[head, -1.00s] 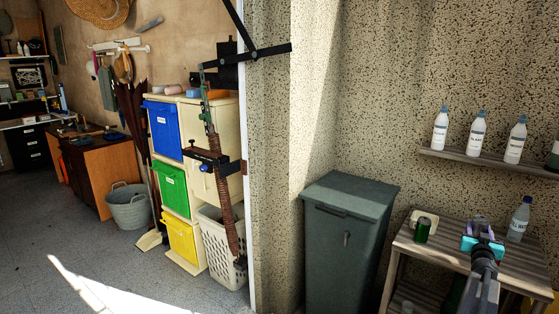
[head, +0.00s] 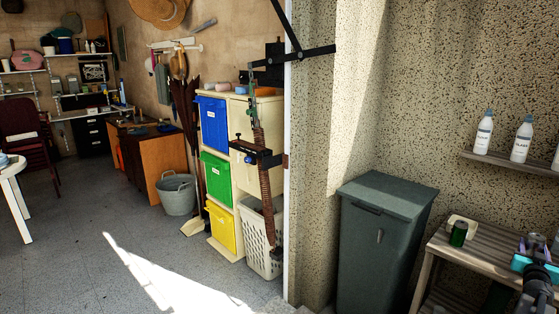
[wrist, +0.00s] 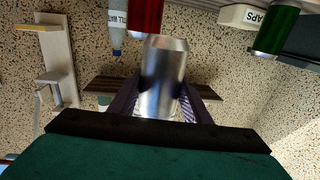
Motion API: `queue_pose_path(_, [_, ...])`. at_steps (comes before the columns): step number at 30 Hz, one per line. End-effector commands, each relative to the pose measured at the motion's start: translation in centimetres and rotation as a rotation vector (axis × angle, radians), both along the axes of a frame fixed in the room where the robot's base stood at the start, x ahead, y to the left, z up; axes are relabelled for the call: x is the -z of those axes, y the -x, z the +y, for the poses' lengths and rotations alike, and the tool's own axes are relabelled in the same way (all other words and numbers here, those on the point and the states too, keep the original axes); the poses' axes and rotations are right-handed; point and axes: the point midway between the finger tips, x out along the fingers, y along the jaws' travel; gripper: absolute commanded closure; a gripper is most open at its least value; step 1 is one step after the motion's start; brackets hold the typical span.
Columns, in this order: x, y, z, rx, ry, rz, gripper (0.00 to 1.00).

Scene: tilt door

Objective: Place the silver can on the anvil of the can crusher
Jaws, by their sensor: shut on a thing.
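The silver can (wrist: 162,75) is between the fingers of my gripper (wrist: 157,105) in the wrist view, its open-looking end away from the palm. My gripper is shut on it. In the head view my gripper (head: 537,245) is at the right edge, over the wooden bench; the can is hard to make out there. In the wrist view, which looks upside down, a pale wall fixture with a yellow piece (wrist: 45,60) stands at the left, apart from the can. It may be the can crusher; I cannot make out its anvil clearly.
A green can (head: 458,233) stands on the wooden bench (head: 490,243), beside a white box. A red can (wrist: 145,15) and a bottle show close by in the wrist view. A grey bin (head: 385,240) stands left of the bench.

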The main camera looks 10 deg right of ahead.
Motion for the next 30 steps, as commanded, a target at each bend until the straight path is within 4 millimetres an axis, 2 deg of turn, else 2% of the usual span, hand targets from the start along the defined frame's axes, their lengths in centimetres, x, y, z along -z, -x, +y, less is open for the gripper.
queue_pose_path(13, [1.0, -6.7, 5.3, -0.089, 0.001, 0.001, 0.78])
queue_pose_path(16, [1.4, -8.9, 7.6, -0.122, 0.000, 0.000, 0.78])
queue_pose_path(20, [2.2, -12.1, 11.8, -0.177, 0.000, 0.001, 0.78])
queue_pose_path(30, [3.3, -18.7, 23.2, -0.357, 0.002, 0.001, 0.78])
